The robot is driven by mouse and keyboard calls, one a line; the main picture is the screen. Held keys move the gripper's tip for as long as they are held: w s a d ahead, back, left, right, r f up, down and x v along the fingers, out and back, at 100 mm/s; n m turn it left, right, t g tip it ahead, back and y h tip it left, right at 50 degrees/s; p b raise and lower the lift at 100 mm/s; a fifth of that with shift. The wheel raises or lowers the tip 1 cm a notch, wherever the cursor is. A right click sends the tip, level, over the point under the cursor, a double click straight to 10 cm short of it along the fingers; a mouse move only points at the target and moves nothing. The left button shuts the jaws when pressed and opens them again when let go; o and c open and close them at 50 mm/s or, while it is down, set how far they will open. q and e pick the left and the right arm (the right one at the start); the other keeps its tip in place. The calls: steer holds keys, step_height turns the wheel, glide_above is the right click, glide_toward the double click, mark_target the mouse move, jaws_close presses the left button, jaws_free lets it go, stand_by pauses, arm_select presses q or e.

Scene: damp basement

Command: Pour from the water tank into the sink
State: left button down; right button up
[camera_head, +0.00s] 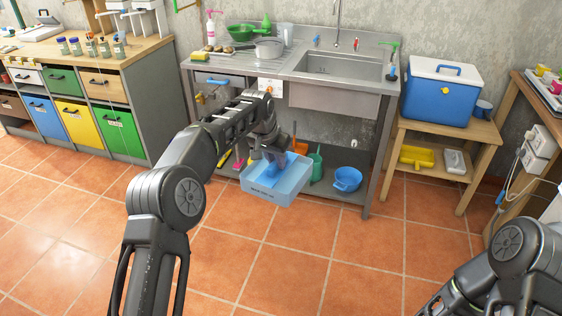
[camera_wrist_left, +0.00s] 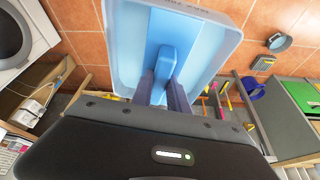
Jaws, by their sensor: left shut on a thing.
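The water tank is a light blue, box-shaped container (camera_head: 270,190) held in the air in front of the steel sink unit, over the tiled floor. In the left wrist view the tank (camera_wrist_left: 125,45) fills the upper middle, with a darker blue handle. My left gripper (camera_head: 275,157) is shut on that handle; its fingers (camera_wrist_left: 165,88) close around it in the wrist view. The sink (camera_head: 340,68) is a steel basin set in the counter, above and to the right of the tank. Whether water is in the tank I cannot tell. My right gripper is out of view.
A green colander (camera_head: 242,33) and a grey pot (camera_head: 268,48) stand on the counter left of the basin. A blue cooler (camera_head: 440,92) sits on a wooden stand to the right. A blue bowl (camera_head: 347,179) is on the lower shelf. The floor in front is clear.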

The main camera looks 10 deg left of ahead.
arm_select(q)
steer(key=s+a+r+n, duration=0.1)
steer(key=s+a, duration=0.1)
steer(key=s, duration=0.9)
steer(key=s+a+r+n+y, duration=0.1)
steer(key=s+a+n, duration=0.1)
steer(key=s, duration=0.8)
steer(key=shift+s+r+n, duration=0.3)
steer(key=shift+s+r, duration=0.05)
